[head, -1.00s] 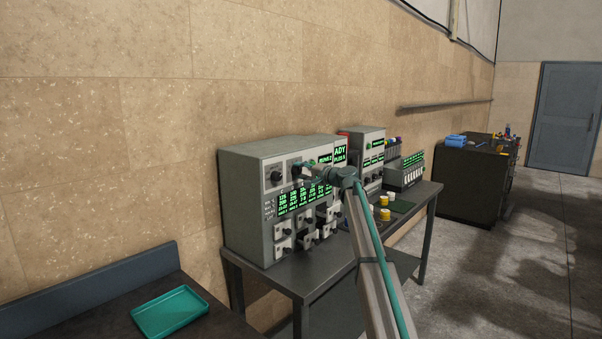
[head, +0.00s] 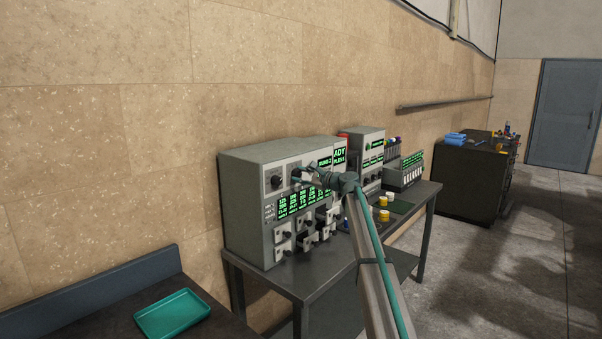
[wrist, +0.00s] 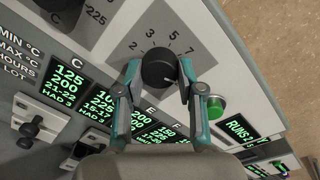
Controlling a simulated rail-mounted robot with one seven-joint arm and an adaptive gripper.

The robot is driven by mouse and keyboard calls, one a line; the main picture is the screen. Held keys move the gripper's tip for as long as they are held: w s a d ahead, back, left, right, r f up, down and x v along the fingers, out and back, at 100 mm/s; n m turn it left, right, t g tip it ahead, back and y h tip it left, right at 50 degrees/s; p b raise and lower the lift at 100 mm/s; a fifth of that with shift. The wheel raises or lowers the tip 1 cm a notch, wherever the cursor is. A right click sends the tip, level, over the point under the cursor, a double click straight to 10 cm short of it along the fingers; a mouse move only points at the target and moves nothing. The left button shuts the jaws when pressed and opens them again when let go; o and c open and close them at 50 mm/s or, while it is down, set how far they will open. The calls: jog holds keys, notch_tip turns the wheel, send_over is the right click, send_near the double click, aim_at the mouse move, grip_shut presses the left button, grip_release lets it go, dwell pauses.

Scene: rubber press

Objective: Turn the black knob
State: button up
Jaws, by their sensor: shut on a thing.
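The black knob (wrist: 159,70) sits on a grey square dial plate with printed numbers around it, on the front of the grey control cabinet (head: 245,200). My gripper (wrist: 160,72) has one finger on each side of the knob and is closed on it in the wrist view. A white mark shows on the knob's face. In the head view my gripper (head: 309,177) is at the cabinet's upper front and partly covers the panel there. A second black knob (head: 276,180) is to the left on the same panel.
A green button (wrist: 215,106) is close to the right finger. Green-lit displays (wrist: 68,85) and small black levers (wrist: 30,131) are below. More equipment (head: 366,140) stands right of the cabinet on the table. A teal tray (head: 172,313) lies at the front left.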

jog(key=m+p, duration=0.2)
jog(key=m, duration=0.1)
jog(key=shift+r, duration=0.1)
jog(key=shift+m+p, duration=0.75)
jog(key=shift+m, duration=0.85)
jog(key=o, duration=1.1)
jog(key=shift+o, duration=0.2)
jog(key=v, duration=1.2)
jog(key=shift+f, duration=0.3)
jog(key=shift+d, duration=0.1)
